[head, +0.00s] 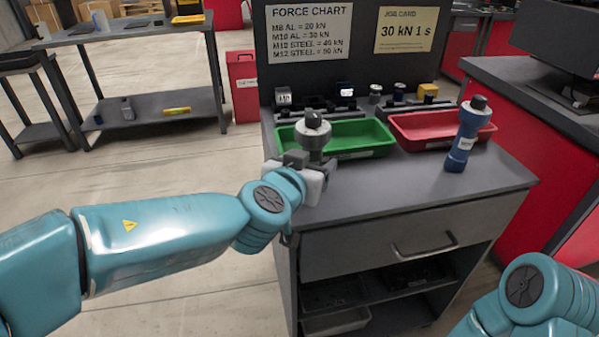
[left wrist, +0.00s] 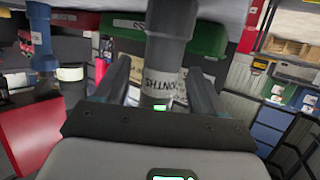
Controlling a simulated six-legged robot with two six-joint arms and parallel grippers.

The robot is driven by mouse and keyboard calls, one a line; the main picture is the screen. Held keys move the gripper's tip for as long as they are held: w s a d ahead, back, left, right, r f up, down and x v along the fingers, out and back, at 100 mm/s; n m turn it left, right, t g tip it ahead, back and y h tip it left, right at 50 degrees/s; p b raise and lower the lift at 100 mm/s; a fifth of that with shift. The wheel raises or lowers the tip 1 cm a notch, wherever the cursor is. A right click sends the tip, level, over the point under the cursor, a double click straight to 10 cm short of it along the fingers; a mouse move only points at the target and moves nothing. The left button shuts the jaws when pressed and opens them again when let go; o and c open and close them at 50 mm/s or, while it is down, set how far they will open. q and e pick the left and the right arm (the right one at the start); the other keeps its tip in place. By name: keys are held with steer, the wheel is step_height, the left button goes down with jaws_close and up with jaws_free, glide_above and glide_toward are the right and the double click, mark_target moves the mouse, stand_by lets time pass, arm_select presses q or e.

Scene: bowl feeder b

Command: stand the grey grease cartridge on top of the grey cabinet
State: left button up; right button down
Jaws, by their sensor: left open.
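The grey grease cartridge (head: 314,136), with a dark cap, is upright at the left front of the grey cabinet (head: 420,200), before the green tray. My left gripper (head: 300,172) is around it. In the left wrist view, which looks upside down, the cartridge (left wrist: 165,50) with a printed label is between the two fingers of my left gripper (left wrist: 158,75), which are open. In the head view its lower end is hidden by the gripper, so I cannot see its base on the cabinet top. My right gripper is out of view.
A green tray (head: 369,149) and a red tray (head: 398,141) lie on the cabinet top. A blue bottle (head: 462,147) with a dark cap stands at the right. Small parts line the back below the sign panel (head: 361,40). The front middle of the top is clear.

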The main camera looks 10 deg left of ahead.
arm_select(q)
steer(key=v, duration=1.1)
steer(key=s+f+g, duration=0.2)
steer(key=f+g, duration=0.2)
steer(key=f, duration=0.9)
steer(key=s+f+g, duration=0.2)
steer(key=f+g, duration=0.3)
steer(key=f, duration=0.8)
steer(key=s+a+f+n+g, duration=0.2)
steer(key=s+f, duration=0.5)
steer(key=f, duration=0.4)
steer(key=s+a+f+n+g, duration=0.2)
steer(key=s+f, duration=0.4)
steer(key=f, duration=0.6)
steer(key=shift+s+a+n+g, duration=0.35)
steer(key=shift+a+n, duration=0.25)
steer(key=shift+a, duration=0.4)
steer(key=shift+p, duration=0.3)
step_height(320, 180, up, 23)
steer(key=p, duration=2.3)
steer(key=shift+r, duration=0.15)
